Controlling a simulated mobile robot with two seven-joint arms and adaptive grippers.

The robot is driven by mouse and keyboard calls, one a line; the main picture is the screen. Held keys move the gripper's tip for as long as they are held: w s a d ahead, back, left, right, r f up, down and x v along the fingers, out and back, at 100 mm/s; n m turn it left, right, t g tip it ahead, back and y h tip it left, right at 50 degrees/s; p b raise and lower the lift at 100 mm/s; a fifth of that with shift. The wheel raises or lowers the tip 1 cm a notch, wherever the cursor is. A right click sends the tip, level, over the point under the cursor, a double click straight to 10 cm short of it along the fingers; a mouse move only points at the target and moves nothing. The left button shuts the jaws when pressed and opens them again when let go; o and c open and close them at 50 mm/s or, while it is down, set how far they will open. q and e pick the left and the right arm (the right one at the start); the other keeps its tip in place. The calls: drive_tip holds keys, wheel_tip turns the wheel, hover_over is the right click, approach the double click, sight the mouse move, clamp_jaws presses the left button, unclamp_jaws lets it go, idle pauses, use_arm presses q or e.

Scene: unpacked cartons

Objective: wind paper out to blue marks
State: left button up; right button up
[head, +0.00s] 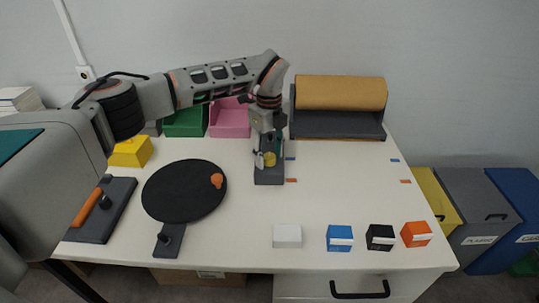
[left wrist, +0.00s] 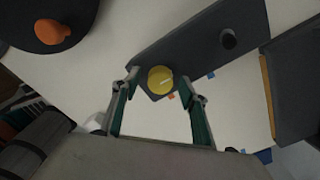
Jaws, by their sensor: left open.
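A brown paper roll (head: 340,93) sits in a dark grey holder (head: 335,125) at the back right of the table. Blue marks lie on the table, one at the right (head: 395,160) and one beside the dark grey control base (head: 269,180). A yellow knob (head: 270,159) with a pale pointer line is on this base; it also shows in the left wrist view (left wrist: 158,80). My left gripper (left wrist: 160,78) is open, pointing down, its fingers on either side of the knob. I cannot tell whether they touch it. My right gripper is out of view.
Orange marks (head: 405,181) lie nearer the front than the blue ones. A black turntable (head: 184,192) with an orange knob (head: 217,181) stands left of the base. Several small boxes line the front edge, including a blue one (head: 339,238). The table between the marks is clear.

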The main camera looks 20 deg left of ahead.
use_arm(q)
drive_tip(key=shift+f, duration=0.15)
drive_tip(key=c, duration=1.1)
